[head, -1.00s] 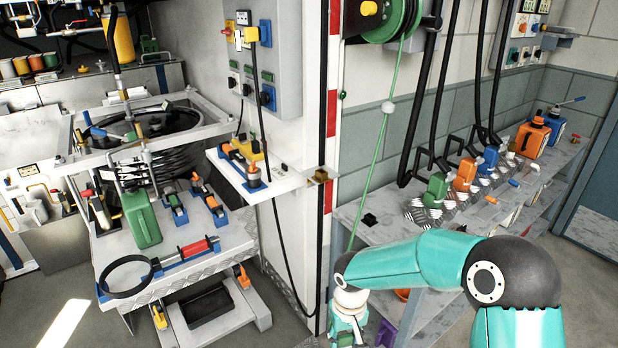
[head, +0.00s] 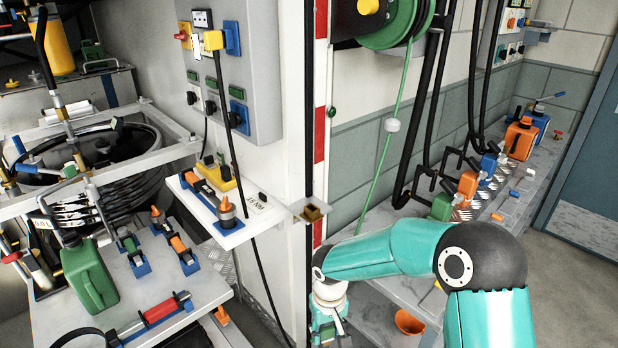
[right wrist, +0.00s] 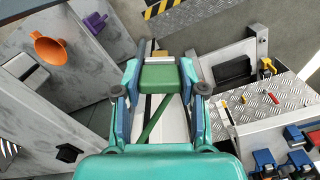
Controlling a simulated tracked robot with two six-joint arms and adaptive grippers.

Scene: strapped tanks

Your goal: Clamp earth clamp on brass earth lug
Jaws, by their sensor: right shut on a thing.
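The brass earth lug (head: 312,212) sits on a small bracket at the edge of the white post, right of the small white shelf. My right gripper (head: 328,333) is low in the head view, below the lug and apart from it; its fingertips are cut off or hidden there. In the right wrist view, my right gripper (right wrist: 160,82) is shut on a green block, seemingly the earth clamp (right wrist: 160,78). A green strip runs below it between the fingers. The green cable (head: 376,178) hangs from the reel and passes behind my right arm. My left gripper is out of view.
The green reel (head: 397,25) hangs on the wall. The white shelf (head: 253,218) holds tools beside the post. A grey bench (head: 375,290) stands behind my right arm, with an orange funnel (head: 408,322) low down. A black cable (head: 265,270) hangs left of the post.

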